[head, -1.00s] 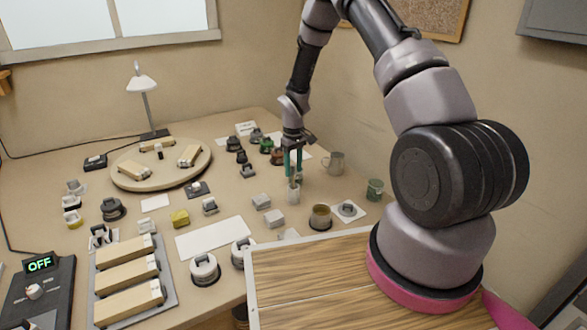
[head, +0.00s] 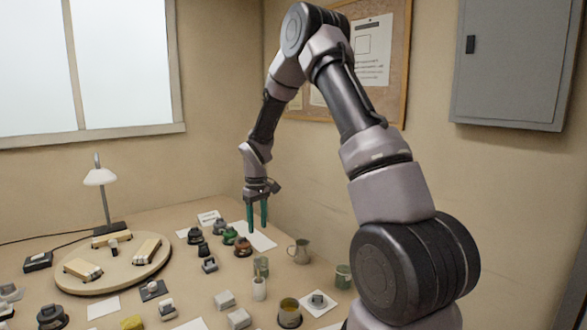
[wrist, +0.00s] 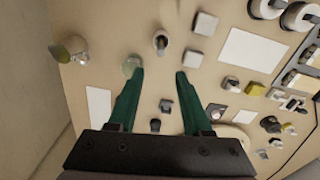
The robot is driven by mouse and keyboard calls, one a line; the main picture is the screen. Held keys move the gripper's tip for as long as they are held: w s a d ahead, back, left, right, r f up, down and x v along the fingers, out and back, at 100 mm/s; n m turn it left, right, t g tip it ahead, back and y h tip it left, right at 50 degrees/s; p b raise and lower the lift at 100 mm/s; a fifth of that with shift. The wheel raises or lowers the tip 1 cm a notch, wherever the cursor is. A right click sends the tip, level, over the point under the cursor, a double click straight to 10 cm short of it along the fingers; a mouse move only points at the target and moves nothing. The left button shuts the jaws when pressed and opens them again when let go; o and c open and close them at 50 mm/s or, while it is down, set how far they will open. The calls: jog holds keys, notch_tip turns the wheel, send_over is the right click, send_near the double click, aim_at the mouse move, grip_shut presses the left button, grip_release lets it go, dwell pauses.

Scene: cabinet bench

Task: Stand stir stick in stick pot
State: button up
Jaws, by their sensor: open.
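My gripper (head: 257,216) is raised above the back of the bench, with its two green fingers pointing down, apart and with nothing between them. The stick pot (head: 259,290), small and pale, stands upright on the bench below and in front of the gripper. It also shows in the wrist view (wrist: 161,47), beyond the fingertips. Something thin and darker shows at its mouth and appears to be the stir stick (wrist: 161,40). The stick is too small here to tell its lean. The gripper (wrist: 160,75) touches neither.
A green cup (head: 261,266) stands just behind the pot. A metal pitcher (head: 300,252) and a green can (head: 343,276) stand to the right, a cup with yellowish contents (head: 289,312) in front. Grey blocks (head: 225,300) lie left. Dark and green-topped pieces crowd behind.

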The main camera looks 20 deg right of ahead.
jog(key=s+d+r+m+t, duration=0.2)
jog(key=s+r, duration=0.4)
jog(key=r, duration=0.5)
jog(key=s+d+r+m+t, duration=0.1)
jog(key=s+d+r+m, duration=0.15)
jog(key=s+r, duration=0.65)
jog(key=s+r+m+t+y, duration=0.2)
jog(key=s+r+m+t, duration=0.2)
jog(key=s+r, duration=0.7)
jog(key=s+d, duration=0.1)
jog(key=s, duration=0.2)
jog(key=shift+s+m, duration=0.35)
